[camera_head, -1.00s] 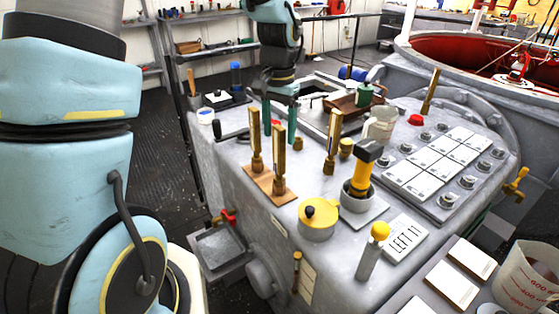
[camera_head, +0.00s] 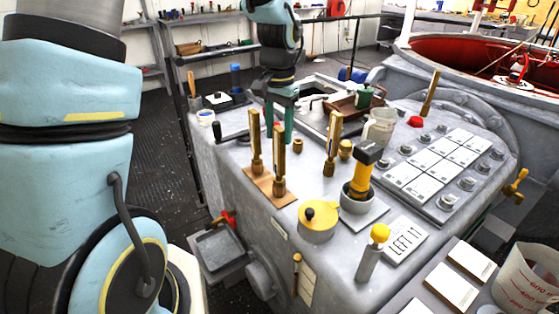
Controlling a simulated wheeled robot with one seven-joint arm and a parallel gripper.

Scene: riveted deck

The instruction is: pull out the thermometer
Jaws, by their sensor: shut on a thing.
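My gripper (camera_head: 279,126) points down over the grey console, behind the wooden block with the brass-cased thermometers. It is shut on a slim thing, taken to be the thermometer, which is mostly hidden by the fingers and the brass cases in front. Two upright brass thermometer cases stand in the wooden block, one left (camera_head: 254,140) and one right (camera_head: 279,172). Another brass case (camera_head: 333,145) stands upright to the right. A short brass fitting (camera_head: 298,146) sits beside the gripper's right finger.
A yellow-lidded pot (camera_head: 317,226), a yellow-and-black handled tool (camera_head: 361,178) in a grey cup, and a yellow-knobbed lever (camera_head: 372,252) stand at the front. A brown tray (camera_head: 345,105) and a pale jug (camera_head: 380,126) are behind, right of the gripper.

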